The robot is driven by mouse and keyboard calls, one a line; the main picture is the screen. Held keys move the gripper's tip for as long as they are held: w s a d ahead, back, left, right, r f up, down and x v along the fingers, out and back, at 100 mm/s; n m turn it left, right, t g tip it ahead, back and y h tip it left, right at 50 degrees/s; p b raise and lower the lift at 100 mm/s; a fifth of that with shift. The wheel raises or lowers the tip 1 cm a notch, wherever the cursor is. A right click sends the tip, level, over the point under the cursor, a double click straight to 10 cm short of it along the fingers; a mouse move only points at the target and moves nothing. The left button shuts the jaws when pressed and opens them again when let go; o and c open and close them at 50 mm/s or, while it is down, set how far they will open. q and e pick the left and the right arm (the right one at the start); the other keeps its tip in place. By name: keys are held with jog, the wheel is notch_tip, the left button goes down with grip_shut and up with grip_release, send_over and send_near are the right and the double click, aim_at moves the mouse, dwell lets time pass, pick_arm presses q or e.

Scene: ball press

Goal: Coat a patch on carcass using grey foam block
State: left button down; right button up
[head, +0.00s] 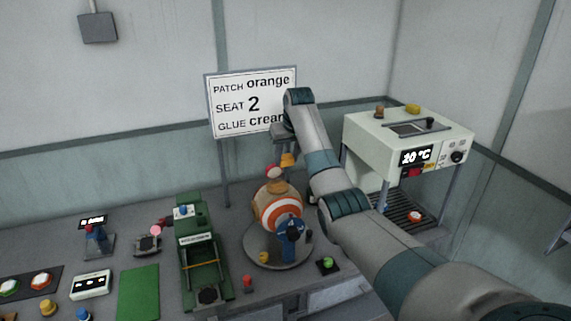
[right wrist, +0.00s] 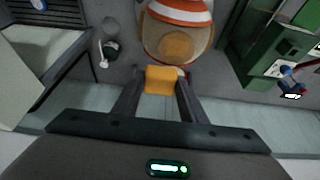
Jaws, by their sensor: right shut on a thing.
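The carcass (head: 278,212) is a ball with orange and white bands, seated on a round grey stand (head: 262,250). In the right wrist view the carcass (right wrist: 180,14) shows a tan round patch (right wrist: 175,46) on the side facing the gripper. My right gripper (head: 286,150) is above and behind the carcass. It is shut on a small orange-yellow block (right wrist: 160,79), apart from the carcass; no grey face of the block shows. My left gripper is not in view.
A sign (head: 252,102) reads patch orange, seat 2, glue cream. A green press (head: 204,250) stands left of the stand. A pale machine (head: 380,140) reading 20 °C stands at right. A green mat (head: 138,292) lies at the front left. My right arm crosses the right side.

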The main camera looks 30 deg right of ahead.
jog(key=shift+a+r, duration=0.15)
jog(key=shift+r, duration=0.05)
jog(key=s+a+b, duration=0.3)
jog(key=a+b, duration=0.1)
jog(key=a, duration=0.5)
jog(key=s+a+b, duration=0.2)
jog(key=a+b, duration=0.3)
jog(key=a, duration=0.3)
jog(key=s+a+f+n+b, duration=0.1)
jog(key=s+a+f+b, duration=0.2)
jog(key=s+a+f, duration=0.4)
jog(key=s+a+f+n+y+b, duration=0.1)
jog(key=s+a+f+b, duration=0.2)
jog(key=s, duration=1.1)
jog(key=a+f, duration=0.3)
jog(key=f, duration=0.2)
jog(key=shift+a+f+n, duration=0.35)
jog(key=shift+a+n, duration=0.05)
jog(key=shift+d, duration=0.15)
